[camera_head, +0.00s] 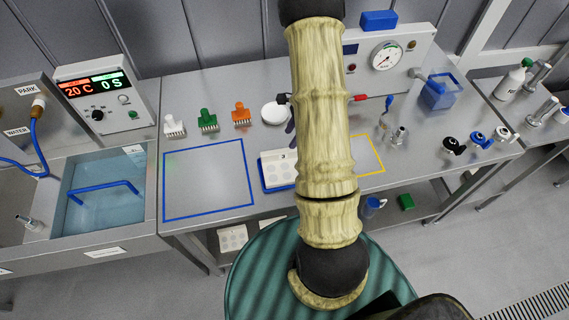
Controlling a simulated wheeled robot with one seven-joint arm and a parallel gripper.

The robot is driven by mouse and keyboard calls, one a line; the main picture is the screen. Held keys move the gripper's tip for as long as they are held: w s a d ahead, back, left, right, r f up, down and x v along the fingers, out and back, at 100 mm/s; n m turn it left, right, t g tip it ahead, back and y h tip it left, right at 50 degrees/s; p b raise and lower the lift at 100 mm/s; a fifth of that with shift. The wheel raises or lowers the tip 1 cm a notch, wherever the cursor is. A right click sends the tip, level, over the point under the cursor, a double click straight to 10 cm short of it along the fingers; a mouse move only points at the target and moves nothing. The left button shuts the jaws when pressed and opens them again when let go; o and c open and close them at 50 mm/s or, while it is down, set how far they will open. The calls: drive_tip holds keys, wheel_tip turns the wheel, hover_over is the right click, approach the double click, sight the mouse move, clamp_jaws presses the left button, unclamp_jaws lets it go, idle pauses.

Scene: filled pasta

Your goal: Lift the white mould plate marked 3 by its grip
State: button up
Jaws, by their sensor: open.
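The white mould plate marked 3 (268,171) lies on the steel table, with a blue edge showing along its left and front sides. Its right part is hidden behind my arm, and I cannot make out its grip clearly. My gripper (290,123) shows only as a dark sliver at the left edge of my arm, behind the plate and apart from it as far as I can see. It is open, with nothing seen between its fingers.
A blue outlined square (208,212) left of the plate is empty. White, green and orange (241,113) toothed tools and a white round dish (274,113) stand behind. A yellow outline (371,171) lies to the right. A water basin (100,205) is at far left.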

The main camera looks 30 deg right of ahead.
sight(283, 151)
drive_tip(key=shift+p+x, duration=0.4)
drive_tip(key=shift+x, duration=1.9)
drive_tip(key=shift+f, duration=0.15)
drive_tip(key=shift+d+p+x, duration=0.15)
drive_tip(key=shift+p+x, duration=0.5)
drive_tip(key=shift+x, duration=0.6)
drive_tip(key=shift+d+p+x, duration=0.2)
drive_tip(key=shift+p+x, duration=0.4)
drive_tip(key=shift+x, duration=0.6)
drive_tip(key=shift+w+f, duration=0.1)
drive_tip(key=shift+f, duration=0.05)
clamp_jaws()
